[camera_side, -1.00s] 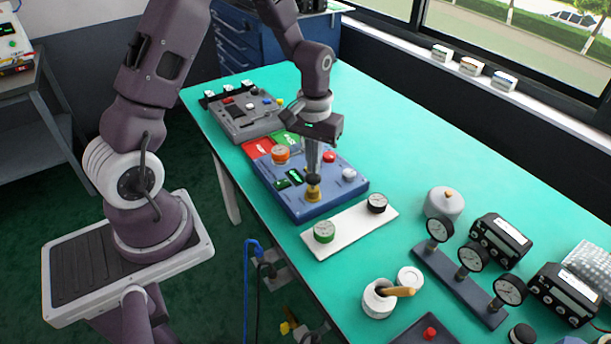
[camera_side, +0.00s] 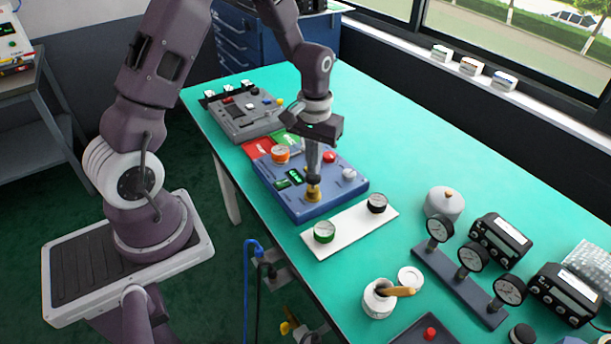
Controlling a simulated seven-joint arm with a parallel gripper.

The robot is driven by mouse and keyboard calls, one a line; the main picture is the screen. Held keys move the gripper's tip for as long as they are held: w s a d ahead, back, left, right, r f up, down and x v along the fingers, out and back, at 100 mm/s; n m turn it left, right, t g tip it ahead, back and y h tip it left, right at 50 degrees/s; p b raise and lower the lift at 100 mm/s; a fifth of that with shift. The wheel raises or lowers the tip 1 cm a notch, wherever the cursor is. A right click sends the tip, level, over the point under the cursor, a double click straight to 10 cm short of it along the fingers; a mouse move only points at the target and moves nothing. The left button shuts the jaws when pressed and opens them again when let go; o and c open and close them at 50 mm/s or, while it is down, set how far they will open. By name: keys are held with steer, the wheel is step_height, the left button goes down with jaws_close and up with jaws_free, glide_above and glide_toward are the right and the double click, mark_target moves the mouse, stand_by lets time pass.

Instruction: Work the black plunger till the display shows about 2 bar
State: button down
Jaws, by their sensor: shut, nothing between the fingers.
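The black plunger (camera_side: 313,181) stands on a brass-coloured base (camera_side: 313,194) at the front corner of the blue panel (camera_side: 300,209). My gripper (camera_side: 313,174) is shut and empty, pointing straight down over the plunger. Its fingertips appear to touch the plunger's top and hide part of it. A small dark display with green digits (camera_side: 296,177) sits beside the plunger; its digits are too small to read. A second small green-lit window (camera_side: 282,185) is to its left.
The panel also carries an orange-topped gauge (camera_side: 281,154), a red button (camera_side: 329,156) and a white button (camera_side: 349,174). A white plate (camera_side: 347,231) with a green gauge and a black one lies in front. A grey console (camera_side: 240,120) stands behind. The table's right back is clear.

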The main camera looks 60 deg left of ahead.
steer(key=shift+f, duration=1.75)
steer(key=shift+r, duration=1.75)
steer(key=shift+f, duration=0.1)
steer(key=shift+f, duration=1.35)
steer(key=shift+r, duration=1.45)
